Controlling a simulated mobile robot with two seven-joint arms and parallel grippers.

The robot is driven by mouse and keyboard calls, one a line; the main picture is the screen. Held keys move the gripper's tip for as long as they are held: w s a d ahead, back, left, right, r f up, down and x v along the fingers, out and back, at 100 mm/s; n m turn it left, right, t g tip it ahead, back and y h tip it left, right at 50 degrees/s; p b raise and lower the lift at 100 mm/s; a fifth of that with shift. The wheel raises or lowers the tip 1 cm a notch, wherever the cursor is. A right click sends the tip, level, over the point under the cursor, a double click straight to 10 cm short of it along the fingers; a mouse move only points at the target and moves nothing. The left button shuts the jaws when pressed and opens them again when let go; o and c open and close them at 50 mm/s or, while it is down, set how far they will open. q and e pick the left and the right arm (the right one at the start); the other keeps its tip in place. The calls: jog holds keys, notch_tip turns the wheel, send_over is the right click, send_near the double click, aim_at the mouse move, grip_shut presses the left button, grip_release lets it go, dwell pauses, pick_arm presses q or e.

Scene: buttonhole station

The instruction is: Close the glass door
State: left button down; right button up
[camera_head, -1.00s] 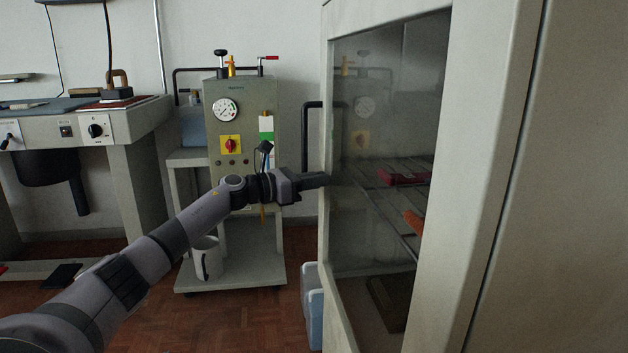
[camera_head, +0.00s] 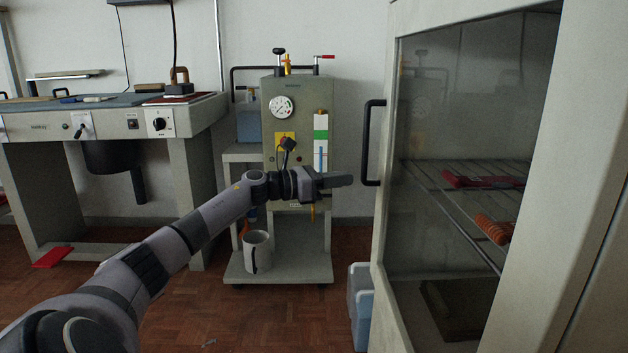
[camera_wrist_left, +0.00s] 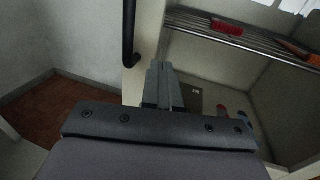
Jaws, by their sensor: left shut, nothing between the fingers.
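The glass door (camera_head: 383,230) is on the tall pale cabinet at the right of the head view. It has a pale frame, a dark see-through pane (camera_head: 425,120) and a black bar handle (camera_head: 367,145) at its left edge. I cannot tell whether it is ajar. In the left wrist view the handle (camera_wrist_left: 129,35) stands beyond the fingers, slightly left. My left gripper (camera_head: 345,180) is shut and empty, its tip just left of the handle's lower end in the head view. Its fingers (camera_wrist_left: 163,85) point toward the door's frame in the left wrist view. My right gripper is not in view.
Inside the cabinet a wire shelf (camera_head: 450,205) holds a red item (camera_head: 480,180) and an orange item (camera_head: 494,229). A grey machine on a stand (camera_head: 270,278) is behind my arm. A blue container (camera_head: 359,300) stands beside the cabinet's foot. A workbench (camera_head: 190,180) is at left.

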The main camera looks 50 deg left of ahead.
pick_arm(q)
jog(key=s+a, duration=0.1)
jog(key=s, duration=0.1)
jog(key=s+a, duration=0.2)
jog(key=shift+s+a, duration=0.1)
jog(key=shift+s, duration=0.05)
